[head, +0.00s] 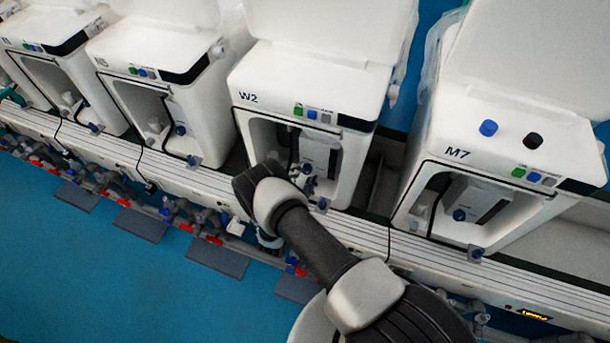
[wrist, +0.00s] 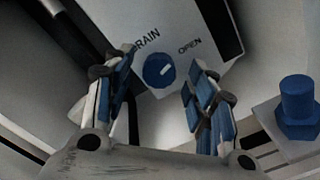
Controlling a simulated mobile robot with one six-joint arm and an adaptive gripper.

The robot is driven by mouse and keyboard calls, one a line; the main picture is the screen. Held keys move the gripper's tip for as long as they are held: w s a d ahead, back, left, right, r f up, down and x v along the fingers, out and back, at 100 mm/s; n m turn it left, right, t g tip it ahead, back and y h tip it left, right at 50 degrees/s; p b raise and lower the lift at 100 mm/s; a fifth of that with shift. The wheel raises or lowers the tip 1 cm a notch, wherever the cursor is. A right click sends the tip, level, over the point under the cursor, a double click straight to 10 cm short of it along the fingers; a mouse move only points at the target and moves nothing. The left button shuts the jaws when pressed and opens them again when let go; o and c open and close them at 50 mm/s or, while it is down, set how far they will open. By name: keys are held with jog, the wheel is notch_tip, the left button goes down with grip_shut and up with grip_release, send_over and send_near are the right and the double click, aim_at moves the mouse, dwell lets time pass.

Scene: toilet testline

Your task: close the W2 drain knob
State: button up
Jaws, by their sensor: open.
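The W2 drain knob (wrist: 158,70) is a round blue knob on a light panel, with a white pointer line slanting to the upper right, towards the word OPEN. My gripper (wrist: 160,82) is open, its two blue-padded fingers on either side of the knob. Gaps show between the knob and both fingers; I cannot tell how far the tips are from the panel. In the head view, the white W2 unit (head: 255,78) stands in the middle, and my gripper (head: 304,180) reaches into its front recess.
Another blue knob (wrist: 298,100) stands on a bracket to the right in the wrist view. The M7 unit (head: 560,120) stands to the right of W2, with similar units to the left. A white rail (head: 360,238) runs below the units.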

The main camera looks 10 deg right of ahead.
jog(key=shift+w+d, duration=0.4)
jog(key=shift+w, duration=0.2)
jog(key=shift+c, duration=0.3)
jog(key=c, duration=1)
